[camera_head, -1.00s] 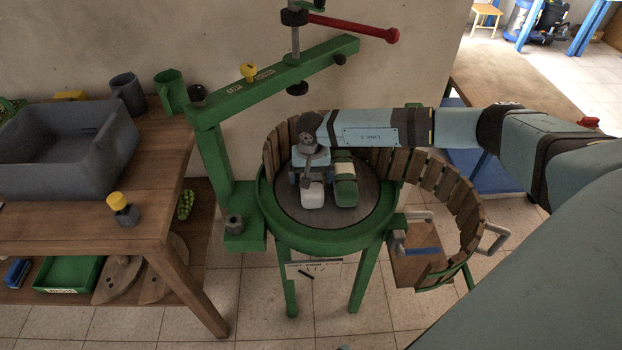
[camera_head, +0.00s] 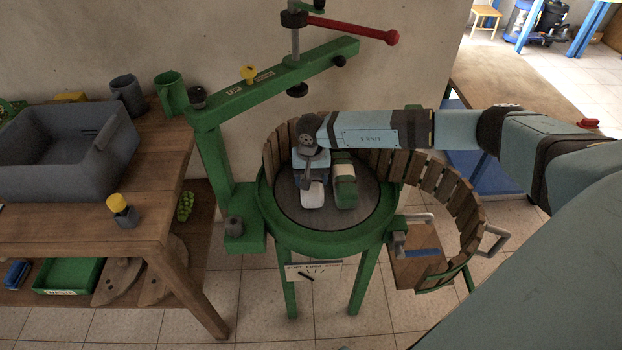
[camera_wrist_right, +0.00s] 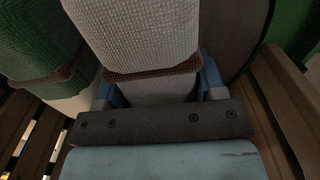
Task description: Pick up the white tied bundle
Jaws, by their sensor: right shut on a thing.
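The white tied bundle (camera_head: 313,196) is over the round grey plate inside the green press, at the left of a green-and-white bundle (camera_head: 345,190). My right gripper (camera_head: 309,178) comes from above and is shut on the white bundle. In the right wrist view the white bundle (camera_wrist_right: 145,35) has a woven surface and a brown tie, and sits between the blue fingers (camera_wrist_right: 158,88). The green bundle (camera_wrist_right: 38,45) lies close beside it there. I cannot tell whether the white bundle is clear of the plate. My left gripper is not in view.
The green press (camera_head: 325,239) has a slatted wooden wall (camera_head: 283,140) behind the plate and an opened slatted half (camera_head: 465,215) at the right. Its beam (camera_head: 270,82) and red handle (camera_head: 355,28) stand above. A wooden table (camera_head: 150,220) with a grey crate (camera_head: 75,185) is at the left.

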